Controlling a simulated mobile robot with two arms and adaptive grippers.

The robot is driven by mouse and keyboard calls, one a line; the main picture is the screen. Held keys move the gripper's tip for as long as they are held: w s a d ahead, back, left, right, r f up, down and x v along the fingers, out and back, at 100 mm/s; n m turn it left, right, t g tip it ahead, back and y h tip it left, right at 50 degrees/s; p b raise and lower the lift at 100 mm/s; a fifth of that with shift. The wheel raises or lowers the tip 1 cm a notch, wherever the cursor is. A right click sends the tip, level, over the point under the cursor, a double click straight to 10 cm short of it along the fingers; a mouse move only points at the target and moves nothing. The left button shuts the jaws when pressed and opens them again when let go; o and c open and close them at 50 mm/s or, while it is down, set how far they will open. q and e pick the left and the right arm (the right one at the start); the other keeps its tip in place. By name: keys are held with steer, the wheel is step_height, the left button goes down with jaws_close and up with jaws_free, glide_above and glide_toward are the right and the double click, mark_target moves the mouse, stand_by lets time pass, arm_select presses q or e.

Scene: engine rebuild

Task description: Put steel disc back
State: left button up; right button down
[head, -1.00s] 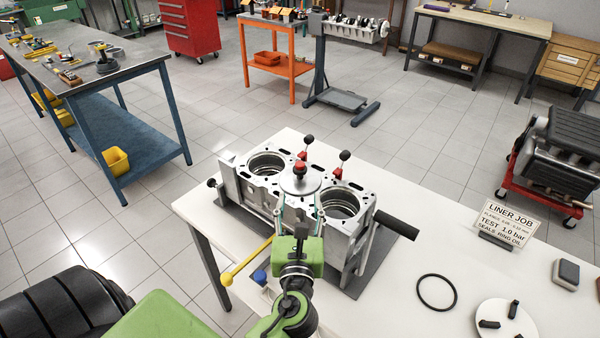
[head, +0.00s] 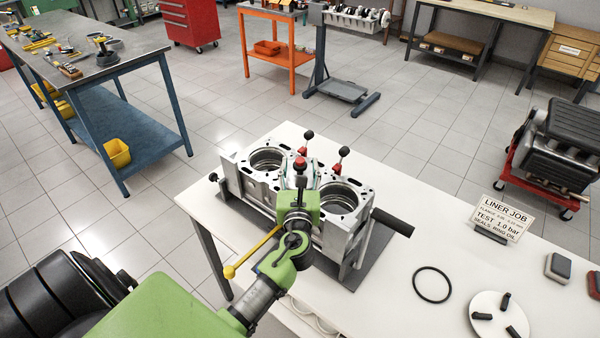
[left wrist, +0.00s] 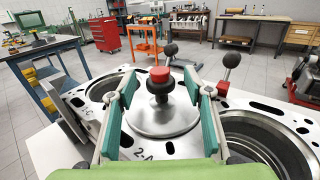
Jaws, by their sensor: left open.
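The steel disc (left wrist: 160,118), with a black stem and red knob (left wrist: 160,75) on top, lies flat on the engine block's top face between two open bores. In the head view only the red knob (head: 300,163) and a little of the disc show past my gripper. My left gripper (head: 301,183) is over the block. In the left wrist view its two teal-padded fingers (left wrist: 162,82) are open, one on each side of the disc and knob; I cannot tell whether they touch the disc. The engine block (head: 338,228) stands on the white table. My right gripper is not in view.
Two red-based levers with black knobs (head: 343,152) rise behind the disc. A black handle (head: 393,222) sticks out right. The white table (head: 385,305) holds a black ring (head: 433,284), a sign (head: 499,217) and a white round plate with black blocks (head: 484,302). A yellow-ended rod (head: 254,252) is left of my gripper.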

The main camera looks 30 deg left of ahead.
arm_select(q)
steer(key=shift+s+d, duration=0.1)
steer(key=shift+c, duration=1.2)
jaws_close()
steer(key=shift+r, duration=0.1)
